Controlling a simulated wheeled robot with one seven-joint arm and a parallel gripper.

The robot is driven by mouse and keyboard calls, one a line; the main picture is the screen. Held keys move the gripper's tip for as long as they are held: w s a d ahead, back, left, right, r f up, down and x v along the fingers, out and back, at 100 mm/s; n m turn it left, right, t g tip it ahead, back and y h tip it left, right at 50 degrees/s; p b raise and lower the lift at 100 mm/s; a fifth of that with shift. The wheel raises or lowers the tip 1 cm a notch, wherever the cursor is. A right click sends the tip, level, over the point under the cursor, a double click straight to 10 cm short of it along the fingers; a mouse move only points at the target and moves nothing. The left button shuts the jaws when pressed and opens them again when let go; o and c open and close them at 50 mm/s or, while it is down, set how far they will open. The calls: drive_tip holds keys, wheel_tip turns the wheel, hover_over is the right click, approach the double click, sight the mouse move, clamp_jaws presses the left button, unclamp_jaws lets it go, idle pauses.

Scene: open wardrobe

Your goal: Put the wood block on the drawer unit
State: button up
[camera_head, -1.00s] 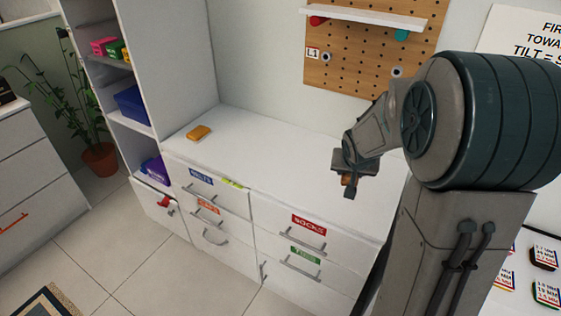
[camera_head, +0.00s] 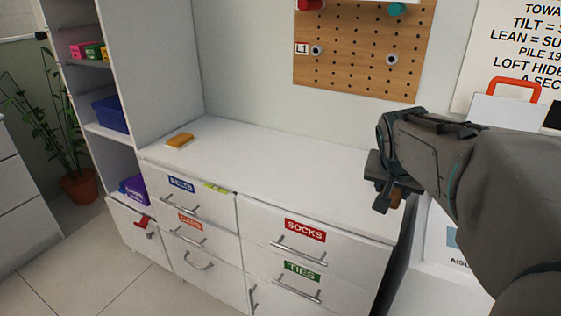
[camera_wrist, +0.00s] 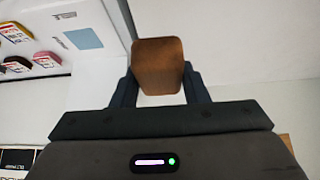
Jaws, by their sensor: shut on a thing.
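My gripper (camera_head: 388,194) is shut on the brown wood block (camera_wrist: 157,66), which shows between the two fingers in the wrist view. In the head view only a small part of the block (camera_head: 397,197) shows below the gripper. The white drawer unit (camera_head: 270,170) stands along the wall, with drawers labelled BELTS, CAPS, SOCKS and TIES. My gripper is in the air near the right end of the unit's top. The head view does not make clear whether the block is over the top or just past its edge.
An orange-yellow block (camera_head: 180,140) lies at the left of the unit's top; the rest of the top is clear. A tall open shelf (camera_head: 150,60) stands at its left. A pegboard (camera_head: 362,50) hangs above. A white surface (camera_head: 445,232) lies right of the unit.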

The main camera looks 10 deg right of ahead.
drive_tip(key=b, duration=0.1)
hover_over(370, 200)
drive_tip(key=s+a, duration=0.1)
drive_tip(key=s, duration=0.1)
wheel_tip(370, 200, down, 7)
drive_tip(key=shift+w+a+r, duration=0.1)
drive_tip(key=shift+w, duration=0.05)
drive_tip(key=shift+f+b, duration=0.7)
drive_tip(key=shift+f, duration=1.35)
drive_tip(key=shift+f, duration=0.25)
drive_tip(key=o, duration=1)
drive_tip(key=shift+r, duration=0.1)
drive_tip(key=shift+c, duration=0.2)
drive_tip(key=shift+r, duration=0.1)
